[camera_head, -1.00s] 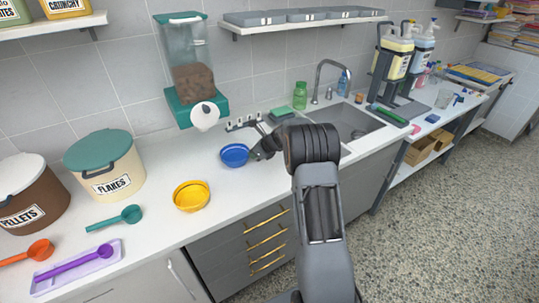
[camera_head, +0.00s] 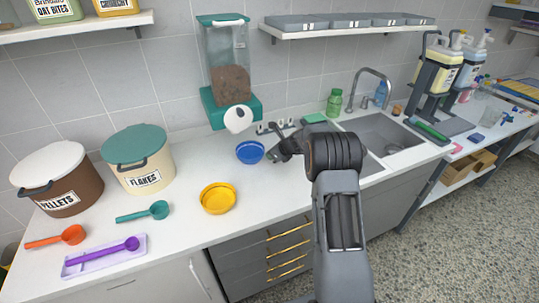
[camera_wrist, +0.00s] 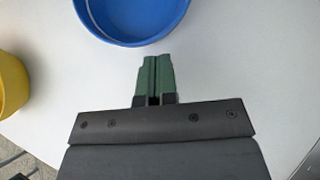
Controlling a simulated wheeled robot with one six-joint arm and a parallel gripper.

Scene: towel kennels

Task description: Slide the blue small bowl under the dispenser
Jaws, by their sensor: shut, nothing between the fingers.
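The blue small bowl (camera_head: 250,152) sits upright on the white counter, in front of and slightly right of the dispenser (camera_head: 229,72). The dispenser is a clear hopper of brown pellets on a teal wall base with a white spout (camera_head: 238,119). The bowl is not directly below the spout. My gripper (camera_head: 279,150) is low beside the bowl's right side. In the wrist view my green fingertips (camera_wrist: 156,62) are shut and empty, at the rim of the blue bowl (camera_wrist: 135,38); I cannot tell whether they touch it.
A yellow bowl (camera_head: 218,198) stands in front and left. Flakes (camera_head: 139,160) and pellets (camera_head: 58,180) tubs and several scoops occupy the left counter. A sink (camera_head: 382,133) and tap lie right of my gripper. Counter left of the blue bowl is clear.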

